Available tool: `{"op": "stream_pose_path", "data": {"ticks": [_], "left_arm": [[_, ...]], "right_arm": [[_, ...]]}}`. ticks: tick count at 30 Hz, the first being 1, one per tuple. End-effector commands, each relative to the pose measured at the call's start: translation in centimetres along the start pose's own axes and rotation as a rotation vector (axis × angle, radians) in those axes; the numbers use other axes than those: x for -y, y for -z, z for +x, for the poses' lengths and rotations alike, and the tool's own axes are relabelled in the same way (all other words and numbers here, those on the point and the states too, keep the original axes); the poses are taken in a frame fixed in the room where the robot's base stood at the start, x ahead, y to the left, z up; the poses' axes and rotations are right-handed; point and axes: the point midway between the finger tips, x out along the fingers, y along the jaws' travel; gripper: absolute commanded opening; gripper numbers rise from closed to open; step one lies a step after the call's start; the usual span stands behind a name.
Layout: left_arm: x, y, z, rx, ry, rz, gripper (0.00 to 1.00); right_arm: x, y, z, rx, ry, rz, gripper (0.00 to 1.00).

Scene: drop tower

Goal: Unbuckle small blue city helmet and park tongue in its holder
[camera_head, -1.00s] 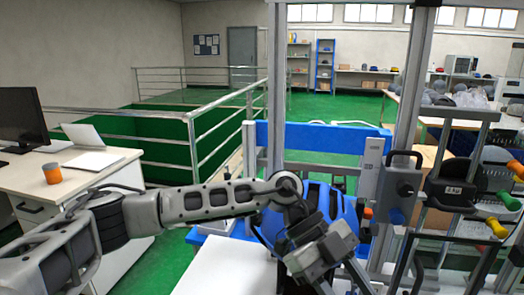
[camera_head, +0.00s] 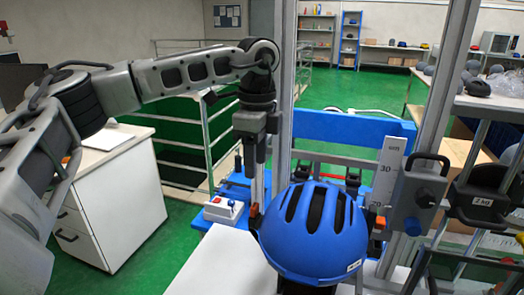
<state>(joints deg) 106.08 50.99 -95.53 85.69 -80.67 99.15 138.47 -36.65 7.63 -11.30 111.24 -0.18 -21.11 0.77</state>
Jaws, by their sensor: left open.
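The blue city helmet (camera_head: 314,235) sits upright at the lower middle, with dark vent slots and a small white label near its lower right rim. Its chin strap, buckle and tongue are not visible from here. My left gripper (camera_head: 255,170) points down just left of the helmet and beyond its near side, apart from the shell as far as I can see. It is open, and I see nothing held in it. I cannot make out the tongue holder for certain. My right gripper is out of view.
Metal uprights of the drop tower rise on both sides of the helmet, with a blue crossbeam (camera_head: 350,128) behind. A control box (camera_head: 417,197) and a 2 kg weight (camera_head: 484,201) are at right. A small white button box (camera_head: 223,209) stands left. A white cabinet (camera_head: 110,200) is further left.

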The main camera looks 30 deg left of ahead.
Motion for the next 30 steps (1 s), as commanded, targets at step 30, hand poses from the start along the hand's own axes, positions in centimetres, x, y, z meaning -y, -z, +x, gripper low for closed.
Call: {"op": "stream_pose_path", "data": {"ticks": [30], "left_arm": [[-0.1, 0.1, 11.1, -0.003, -0.002, 0.004, 0.45]], "right_arm": [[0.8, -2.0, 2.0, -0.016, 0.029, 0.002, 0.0]]}}
